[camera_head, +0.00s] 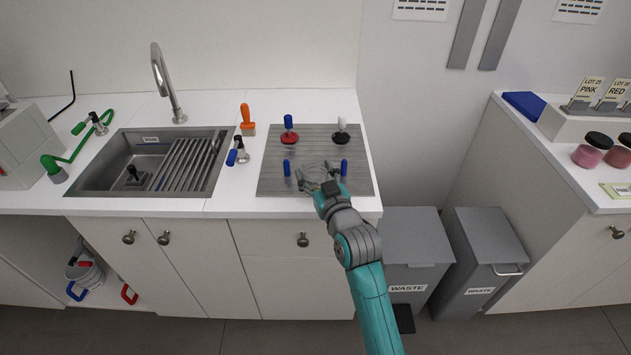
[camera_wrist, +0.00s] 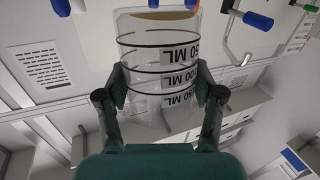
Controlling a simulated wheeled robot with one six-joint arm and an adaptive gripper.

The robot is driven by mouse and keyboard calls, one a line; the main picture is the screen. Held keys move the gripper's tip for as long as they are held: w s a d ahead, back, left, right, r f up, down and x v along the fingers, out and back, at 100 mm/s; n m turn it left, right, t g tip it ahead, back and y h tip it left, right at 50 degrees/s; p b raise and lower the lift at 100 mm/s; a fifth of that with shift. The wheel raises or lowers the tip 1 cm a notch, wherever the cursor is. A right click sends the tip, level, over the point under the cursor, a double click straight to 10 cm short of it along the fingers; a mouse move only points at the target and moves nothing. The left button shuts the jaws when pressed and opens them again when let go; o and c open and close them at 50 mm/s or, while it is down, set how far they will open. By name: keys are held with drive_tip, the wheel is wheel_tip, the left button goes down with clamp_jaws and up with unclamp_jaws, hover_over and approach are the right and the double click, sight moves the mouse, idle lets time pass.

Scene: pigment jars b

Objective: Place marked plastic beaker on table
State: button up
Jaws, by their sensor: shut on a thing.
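A clear plastic beaker (camera_wrist: 150,52) with black rings and printed volume marks fills the middle of the wrist view. My gripper (camera_wrist: 160,86) is shut on it, one finger on each side of its wall. A tan patch shows at its far end; I cannot tell what it is. In the head view the beaker (camera_head: 313,172) is faint and see-through at the tips of my gripper (camera_head: 322,184), over the front part of a grey ridged board (camera_head: 268,180) set in the white countertop (camera_head: 235,205). I cannot tell whether the beaker touches the board.
Red (camera_head: 289,135) and black (camera_head: 341,134) fittings and two blue-handled ones stand on the board around the beaker. A sink (camera_head: 95,180) with a tall tap is at left. Waste bins (camera_head: 410,238) stand right of the counter. Another counter at far right holds pigment jars (camera_head: 592,150).

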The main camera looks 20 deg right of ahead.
sight(316, 183)
drive_tip(key=shift+f, duration=1.4)
drive_tip(key=shift+f, duration=0.1)
drive_tip(key=o, duration=1.1)
drive_tip(key=shift+c, duration=0.2)
drive_tip(key=shift+s+f, duration=0.1)
drive_tip(key=shift+s, duration=0.05)
drive_tip(key=s, duration=1)
drive_tip(key=shift+s+d, duration=0.25)
